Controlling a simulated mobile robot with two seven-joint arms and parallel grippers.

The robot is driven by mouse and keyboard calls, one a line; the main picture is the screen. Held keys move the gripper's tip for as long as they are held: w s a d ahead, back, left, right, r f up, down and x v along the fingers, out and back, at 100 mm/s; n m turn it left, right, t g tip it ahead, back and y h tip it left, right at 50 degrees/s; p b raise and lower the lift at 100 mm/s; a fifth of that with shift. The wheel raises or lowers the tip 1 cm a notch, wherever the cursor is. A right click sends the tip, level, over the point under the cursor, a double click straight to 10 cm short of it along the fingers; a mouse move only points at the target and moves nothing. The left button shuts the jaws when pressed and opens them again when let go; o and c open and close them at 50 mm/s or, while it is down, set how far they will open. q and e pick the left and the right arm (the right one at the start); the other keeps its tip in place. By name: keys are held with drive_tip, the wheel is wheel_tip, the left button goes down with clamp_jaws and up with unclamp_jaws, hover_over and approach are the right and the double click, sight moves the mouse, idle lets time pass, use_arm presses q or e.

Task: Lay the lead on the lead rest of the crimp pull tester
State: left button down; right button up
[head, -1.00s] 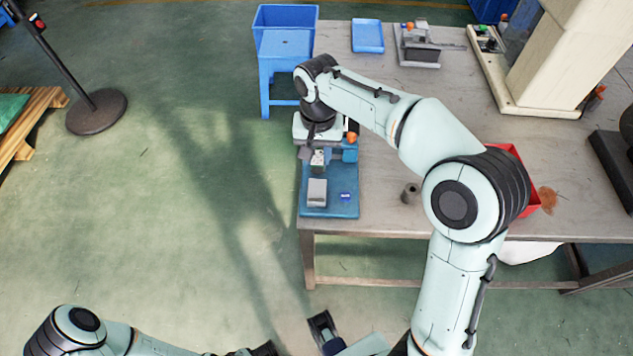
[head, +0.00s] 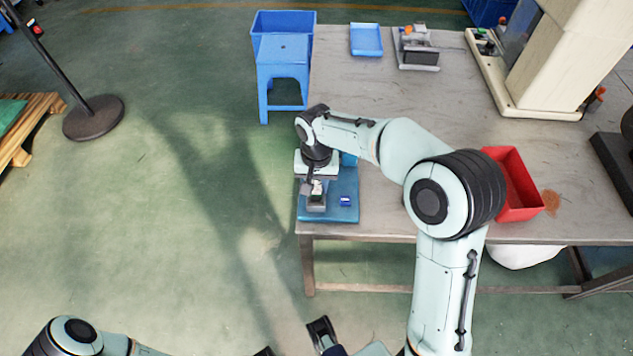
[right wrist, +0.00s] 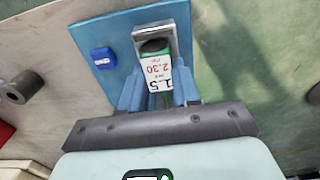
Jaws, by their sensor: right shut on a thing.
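My right gripper (head: 314,184) is shut on the lead (head: 317,187), which shows as a small white piece. In the right wrist view, the lead's white label (right wrist: 158,74) with red and black print sits between my right gripper's fingers (right wrist: 158,92). The crimp pull tester's blue base (head: 345,210) lies at the table's near left corner. A grey block (head: 316,207), seemingly the lead rest, stands on it and also shows in the right wrist view (right wrist: 170,37). The lead reaches over this block; I cannot tell whether they touch.
A small blue block (head: 345,201) sits on the base beside the grey block. A red bin (head: 520,185) stands to the right on the table (head: 420,85). A blue tray (head: 366,40) lies at the back.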

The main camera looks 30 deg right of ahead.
drive_tip(key=shift+f, duration=0.15)
drive_tip(key=o, duration=1)
drive_tip(key=shift+o, duration=0.2)
wheel_tip(320, 180, up, 12)
drive_tip(key=p, duration=0.2)
drive_tip(key=shift+r, duration=0.2)
